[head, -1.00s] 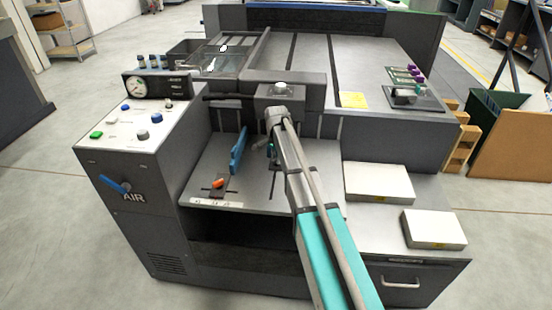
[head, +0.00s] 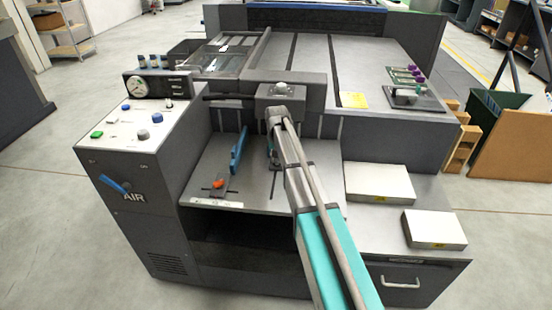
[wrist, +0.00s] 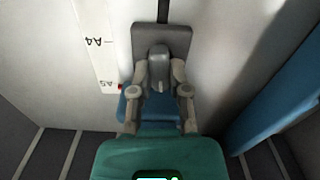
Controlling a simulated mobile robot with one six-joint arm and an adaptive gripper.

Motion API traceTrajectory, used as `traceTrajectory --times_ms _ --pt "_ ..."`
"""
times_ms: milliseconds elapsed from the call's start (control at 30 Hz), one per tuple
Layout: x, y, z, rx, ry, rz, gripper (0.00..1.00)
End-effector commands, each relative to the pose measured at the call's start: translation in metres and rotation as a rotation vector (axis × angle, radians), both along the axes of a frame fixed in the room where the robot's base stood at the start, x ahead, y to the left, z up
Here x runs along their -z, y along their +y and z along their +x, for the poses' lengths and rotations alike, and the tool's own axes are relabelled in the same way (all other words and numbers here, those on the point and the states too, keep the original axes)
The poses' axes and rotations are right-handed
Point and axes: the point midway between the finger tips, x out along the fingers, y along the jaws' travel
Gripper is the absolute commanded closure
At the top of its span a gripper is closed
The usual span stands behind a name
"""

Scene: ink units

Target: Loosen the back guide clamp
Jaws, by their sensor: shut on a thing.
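The back guide clamp shows in the wrist view as a grey knob (wrist: 159,66) on a dark grey plate (wrist: 178,38), set on a slot in the pale bed. My gripper (wrist: 160,78) has its two fingers on either side of the knob, shut on it. Part of a blue piece (wrist: 128,107) shows beneath the fingers. In the head view my arm hides the clamp and most of the gripper. A blue upright guide (head: 238,150) stands left of my arm and also shows in the wrist view (wrist: 285,95).
A scale marked A4 and A5 (wrist: 96,45) runs beside the clamp. The control panel (head: 125,132) rises at left. Two white paper stacks (head: 379,183) (head: 434,229) lie at right.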

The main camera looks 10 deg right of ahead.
Motion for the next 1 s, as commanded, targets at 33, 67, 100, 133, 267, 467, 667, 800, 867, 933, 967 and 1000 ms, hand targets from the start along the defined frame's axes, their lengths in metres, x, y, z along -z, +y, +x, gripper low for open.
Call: traceTrajectory --times_ms 33,67,100,133,267,467,667,800,867,933,967,1000 --pt "-0.0001 0.0012 0.002 -0.046 -0.004 0.002 1.0" --pt "-0.0001 0.0012 0.002 -0.074 -0.004 0.002 1.0" --pt "-0.0001 0.0011 0.0019 -0.112 -0.004 0.002 1.0" --pt "-0.0001 0.0011 0.0019 -0.141 -0.004 0.002 1.0" --pt "-0.0001 0.0008 0.002 -0.263 -0.004 0.002 1.0" --pt "-0.0001 0.0005 0.002 -0.44 -0.004 0.001 1.0" --pt "-0.0001 0.0002 0.0022 -0.575 -0.004 0.001 1.0" --pt "-0.0001 -0.0001 0.0021 -0.635 -0.005 0.0 1.0" --pt "-0.0001 -0.0001 0.0022 -0.651 -0.005 0.0 1.0" --pt "-0.0001 -0.0003 0.0022 -0.665 -0.005 0.0 1.0" --pt "-0.0001 -0.0003 0.0023 -0.669 -0.005 0.0 1.0" --pt "0.0 -0.0003 0.0023 -0.673 -0.005 0.0 1.0"
